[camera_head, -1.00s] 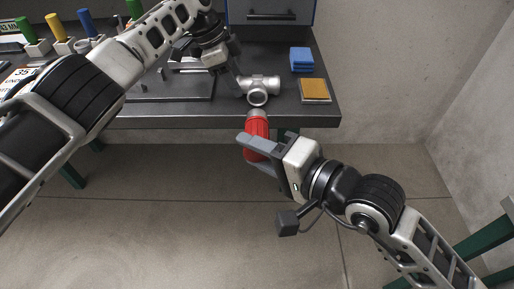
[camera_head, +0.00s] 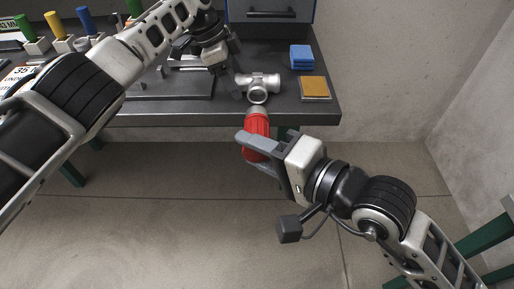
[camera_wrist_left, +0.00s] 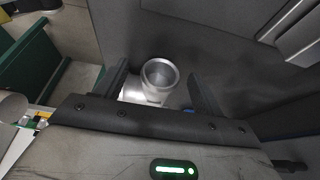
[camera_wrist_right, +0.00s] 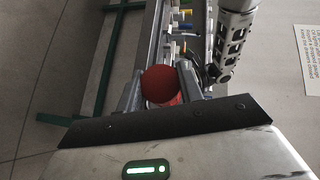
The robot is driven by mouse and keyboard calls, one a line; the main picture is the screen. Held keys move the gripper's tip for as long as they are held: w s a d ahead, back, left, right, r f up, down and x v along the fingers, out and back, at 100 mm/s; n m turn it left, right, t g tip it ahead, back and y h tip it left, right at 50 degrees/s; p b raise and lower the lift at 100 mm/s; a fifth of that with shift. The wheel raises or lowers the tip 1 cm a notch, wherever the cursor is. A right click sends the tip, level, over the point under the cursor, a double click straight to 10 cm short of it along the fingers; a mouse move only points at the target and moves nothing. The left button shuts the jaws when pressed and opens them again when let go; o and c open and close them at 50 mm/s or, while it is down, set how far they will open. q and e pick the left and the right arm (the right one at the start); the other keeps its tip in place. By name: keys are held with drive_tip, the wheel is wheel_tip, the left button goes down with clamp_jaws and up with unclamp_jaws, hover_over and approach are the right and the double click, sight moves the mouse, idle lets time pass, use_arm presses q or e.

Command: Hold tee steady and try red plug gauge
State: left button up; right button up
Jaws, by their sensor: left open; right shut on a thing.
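The silver tee (camera_head: 262,82) lies on the dark bench near its front edge, one round opening facing the front. In the left wrist view an end of the tee (camera_wrist_left: 158,76) sits between the two open fingers. My left gripper (camera_head: 234,80) is open at the tee's left end, with a gap to each finger in the wrist view (camera_wrist_left: 160,90). My right gripper (camera_head: 255,146) is shut on the red plug gauge (camera_head: 257,126). The gauge's grey tip points at the tee's front opening, just short of it. The gauge's red end (camera_wrist_right: 160,84) shows in the right wrist view.
A blue block stack (camera_head: 302,57) and an orange-topped pad (camera_head: 314,88) lie on the bench right of the tee. A dark plate (camera_head: 175,88) lies to the left. Several coloured gauges, such as the blue one (camera_head: 84,18), stand in holders at the back left.

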use_arm(q)
drive_tip(key=v, duration=1.2)
drive_tip(key=shift+f, duration=0.1)
